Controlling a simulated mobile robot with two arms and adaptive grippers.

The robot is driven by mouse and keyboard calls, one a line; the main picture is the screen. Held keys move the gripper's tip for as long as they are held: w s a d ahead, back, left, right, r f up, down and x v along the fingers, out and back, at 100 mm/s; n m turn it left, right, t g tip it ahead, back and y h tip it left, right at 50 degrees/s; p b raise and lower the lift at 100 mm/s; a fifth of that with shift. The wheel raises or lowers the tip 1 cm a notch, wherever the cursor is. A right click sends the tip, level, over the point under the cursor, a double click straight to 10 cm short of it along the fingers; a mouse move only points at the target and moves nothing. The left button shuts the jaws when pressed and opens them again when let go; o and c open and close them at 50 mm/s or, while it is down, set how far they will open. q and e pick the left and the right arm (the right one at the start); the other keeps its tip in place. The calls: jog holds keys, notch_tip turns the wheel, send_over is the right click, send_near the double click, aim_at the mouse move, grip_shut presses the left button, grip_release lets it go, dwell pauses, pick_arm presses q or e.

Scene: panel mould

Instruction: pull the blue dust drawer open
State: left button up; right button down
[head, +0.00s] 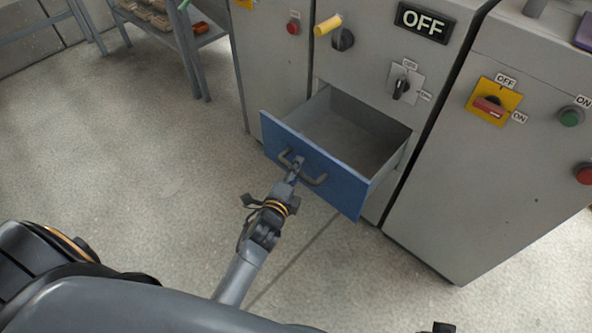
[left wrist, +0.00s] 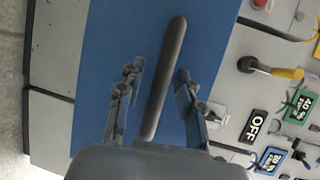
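The blue dust drawer (head: 335,183) stands pulled out of the grey cabinet, and its empty grey inside shows from above. Its blue front also fills the middle of the left wrist view (left wrist: 105,45). A dark bar handle (head: 315,181) is on the front; it runs nearly upright in the left wrist view (left wrist: 165,75). My left gripper (head: 294,165) is at the handle. Its fingers are open, one on each side of the bar, with a gap showing on both sides. Only a small dark part, perhaps of my right gripper, shows at the bottom edge of the head view.
The cabinet bears a yellow-handled lever (head: 328,25), a black rotary switch (head: 401,87) and an OFF sign (head: 424,21). A second cabinet (head: 490,150) with a red-and-yellow switch stands at right. A shelf rack (head: 190,45) is at back left. The floor before the drawer is clear.

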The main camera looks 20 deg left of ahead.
pick_arm(q)
jog(key=s+r, duration=0.2)
jog(key=s, duration=0.9)
jog(key=shift+s+d, duration=0.3)
jog(key=shift+s, duration=0.1)
